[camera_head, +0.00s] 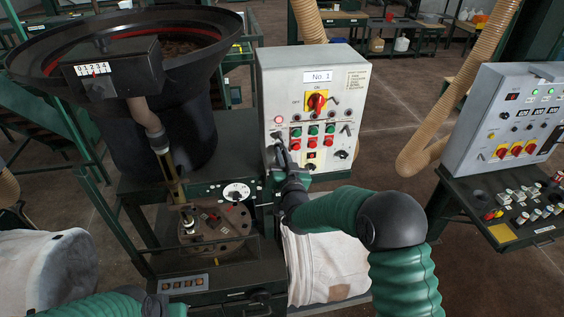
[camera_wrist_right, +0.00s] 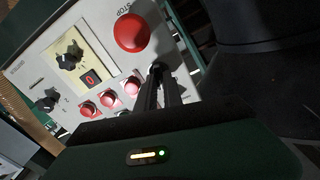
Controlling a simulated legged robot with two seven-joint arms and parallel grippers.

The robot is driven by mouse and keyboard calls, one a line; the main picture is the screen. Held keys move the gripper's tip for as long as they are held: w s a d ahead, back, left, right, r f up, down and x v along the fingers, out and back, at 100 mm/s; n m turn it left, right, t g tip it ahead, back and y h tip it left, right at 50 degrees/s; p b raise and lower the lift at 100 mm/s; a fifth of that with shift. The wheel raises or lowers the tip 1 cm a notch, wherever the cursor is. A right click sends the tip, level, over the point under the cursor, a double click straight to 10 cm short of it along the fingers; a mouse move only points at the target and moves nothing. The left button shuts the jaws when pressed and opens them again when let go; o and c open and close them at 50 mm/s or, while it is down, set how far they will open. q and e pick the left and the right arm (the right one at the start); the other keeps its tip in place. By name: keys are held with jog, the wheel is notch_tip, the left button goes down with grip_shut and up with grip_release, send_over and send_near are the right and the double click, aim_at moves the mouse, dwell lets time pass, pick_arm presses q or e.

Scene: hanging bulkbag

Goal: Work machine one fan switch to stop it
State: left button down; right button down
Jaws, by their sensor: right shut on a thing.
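The grey control box labelled No. 1 (camera_head: 337,86) stands at the middle of the head view. My right gripper (camera_head: 278,140) is at the lower left of its face. In the right wrist view my right gripper (camera_wrist_right: 158,76) is shut on a small dark part at the panel, beside the big red STOP button (camera_wrist_right: 131,33). The part is mostly hidden by the fingers, so I cannot read its setting or label. A green arm of mine enters at the bottom left of the head view; its gripper is not visible.
The panel also carries a yellow-plated red rotary switch (camera_head: 317,101) and several red and green buttons. A large black bowl machine (camera_head: 180,90) stands left. Another control cabinet (camera_head: 505,115) stands right. A tan hose (camera_head: 450,110) hangs between them.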

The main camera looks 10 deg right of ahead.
jog(key=shift+a+f+n+b, duration=0.1)
jog(key=shift+n+b, duration=2.1)
jog(key=shift+n, duration=0.05)
jog(key=shift+a+f+n+b, duration=0.1)
jog(key=shift+n+b, duration=2.1)
jog(key=shift+n, duration=0.05)
jog(key=shift+r, duration=0.1)
jog(key=c, duration=1.5)
grip_release()
jog(key=shift+s, duration=0.1)
